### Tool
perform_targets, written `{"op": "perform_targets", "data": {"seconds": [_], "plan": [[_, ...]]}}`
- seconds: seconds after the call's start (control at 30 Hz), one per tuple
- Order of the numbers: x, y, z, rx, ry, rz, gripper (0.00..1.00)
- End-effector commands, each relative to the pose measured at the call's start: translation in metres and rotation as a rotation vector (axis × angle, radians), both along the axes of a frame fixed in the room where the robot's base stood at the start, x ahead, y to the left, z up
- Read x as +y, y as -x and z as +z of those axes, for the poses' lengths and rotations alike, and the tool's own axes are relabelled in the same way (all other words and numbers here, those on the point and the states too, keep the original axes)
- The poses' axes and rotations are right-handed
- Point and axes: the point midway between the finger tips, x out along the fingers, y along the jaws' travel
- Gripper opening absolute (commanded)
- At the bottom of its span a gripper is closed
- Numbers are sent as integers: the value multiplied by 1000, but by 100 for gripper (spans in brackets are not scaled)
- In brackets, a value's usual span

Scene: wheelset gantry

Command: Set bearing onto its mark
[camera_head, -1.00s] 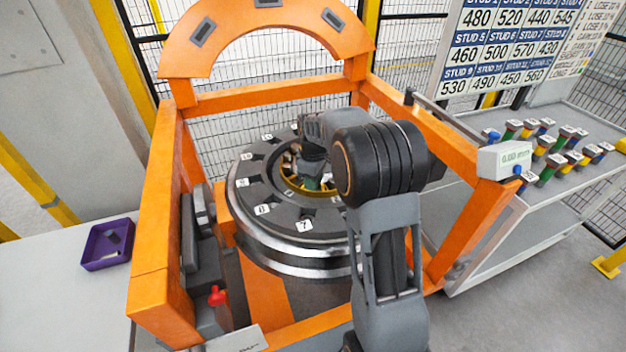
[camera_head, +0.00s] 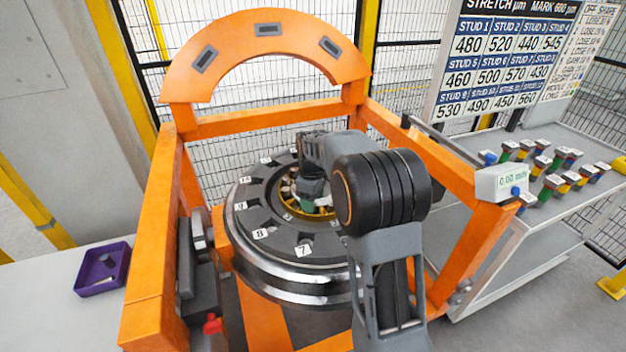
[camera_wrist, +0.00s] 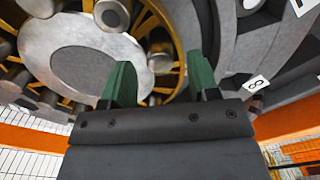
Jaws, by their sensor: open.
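A large dark ring (camera_head: 275,252) with numbered white tags and steel lower bands lies flat inside the orange frame. Inside it is a yellow spoked part (camera_head: 288,211), mostly hidden by my arm. The wrist view shows the yellow part (camera_wrist: 181,72) close up, with grey cylinders around a round grey disc (camera_wrist: 83,70). I cannot tell which part is the bearing, and no mark for it is clear. My gripper (camera_wrist: 157,82) is open, its two green fingers apart over the yellow part, beside the disc. I see nothing held between them. In the head view my gripper (camera_head: 309,206) is partly hidden.
The orange frame (camera_head: 155,255) with an arch surrounds the ring closely. A gauge box (camera_head: 502,183) sits on its right rail. A right-hand shelf (camera_head: 575,205) carries several coloured studs. A purple tray (camera_head: 102,284) stands at left. A number board (camera_head: 515,60) hangs behind.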

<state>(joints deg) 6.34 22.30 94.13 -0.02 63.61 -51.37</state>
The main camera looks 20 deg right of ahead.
Motion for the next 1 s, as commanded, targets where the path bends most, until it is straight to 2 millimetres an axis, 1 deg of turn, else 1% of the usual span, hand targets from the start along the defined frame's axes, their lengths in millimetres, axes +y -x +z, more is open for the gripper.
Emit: {"op": "perform_targets", "data": {"seconds": [0.03, 0.3, 0.5, 0.6, 0.73, 1.0], "plan": [[0, -1, 10, -6, 1, 0, 55], [0, 0, 66, -5, 1, -1, 55], [0, 0, 98, -4, 1, -1, 55], [0, 0, 109, -2, 1, -1, 55], [0, 0, 117, -2, 1, -1, 55], [0, 0, 120, 0, 0, -1, 55]]}}
